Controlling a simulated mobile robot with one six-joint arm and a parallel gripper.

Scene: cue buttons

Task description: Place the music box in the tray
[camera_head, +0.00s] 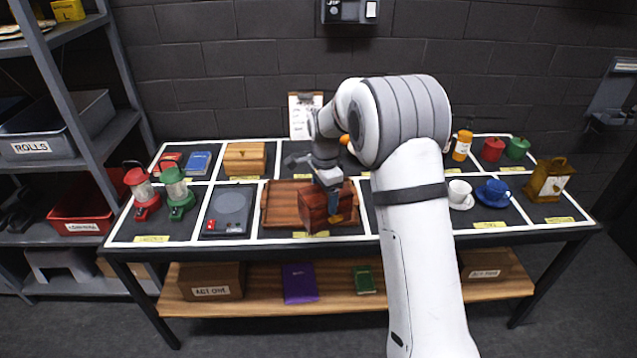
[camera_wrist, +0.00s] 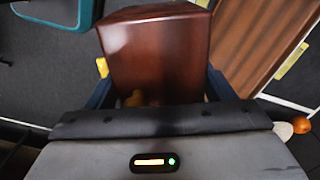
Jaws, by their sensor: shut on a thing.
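The music box is a glossy reddish-brown wooden box (camera_head: 314,208), also large in the wrist view (camera_wrist: 155,50). My gripper (camera_head: 335,204) is shut on it, with a blue finger at each side in the wrist view (camera_wrist: 158,92). The brown wooden tray (camera_head: 272,206) lies on the table; in the head view the box overlaps its right part. In the wrist view the tray (camera_wrist: 262,40) is right of the box. I cannot tell whether the box touches the tray or table; it hides part of the tray.
A turntable-like grey device (camera_head: 229,211) sits left of the tray, and a lighter wooden box (camera_head: 244,158) behind it. Green (camera_head: 177,190) and red lanterns (camera_head: 143,192) stand further left.

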